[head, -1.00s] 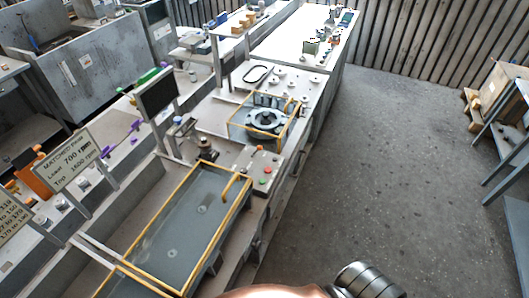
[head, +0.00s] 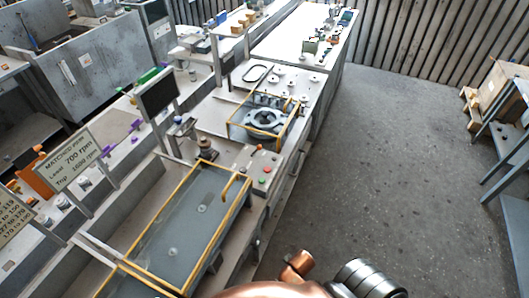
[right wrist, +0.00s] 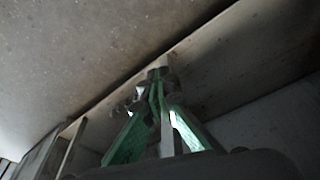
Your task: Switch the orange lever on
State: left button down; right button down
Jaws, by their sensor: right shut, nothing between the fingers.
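An orange part (head: 33,174) stands at the far left of the bench in the head view, partly behind the rpm sign; I cannot tell whether it is the orange lever or how it is set. A small orange-yellow handle (head: 229,187) is at the right end of the yellow-framed glass cover. My right gripper (right wrist: 160,75) has green fingers and is shut and empty in the right wrist view, close to a grey surface. It is out of the head view, and no lever shows near it. My left gripper is not in view.
A control box (head: 264,171) with red and green buttons sits beside the yellow-framed cover (head: 160,262). A smaller yellow-framed guard (head: 238,128) stands farther back. The rpm sign (head: 72,160) and a dark screen (head: 158,95) rise from the bench. The floor (head: 390,180) to the right is clear.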

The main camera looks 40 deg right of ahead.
aim_at(261, 148)
jog(key=w+d+r+t, duration=0.2)
jog(key=w+r, duration=0.1)
jog(key=r, duration=1)
jog(key=w+d+r+t, duration=0.5)
jog(key=w+d+r, duration=0.1)
jog(key=w+r, duration=0.4)
jog(key=w+d+r+t+h, duration=0.1)
jog(key=w+d+r+t, duration=0.4)
jog(key=r, duration=0.7)
jog(key=w+d, duration=0.2)
jog(key=w, duration=0.2)
jog(key=shift+w+d+r+t, duration=0.2)
jog(key=shift+w+r+t, duration=0.15)
jog(key=shift+w+t, duration=0.05)
jog(key=p+x, duration=0.1)
jog(key=x, duration=1.3)
jog(key=shift+f, duration=0.1)
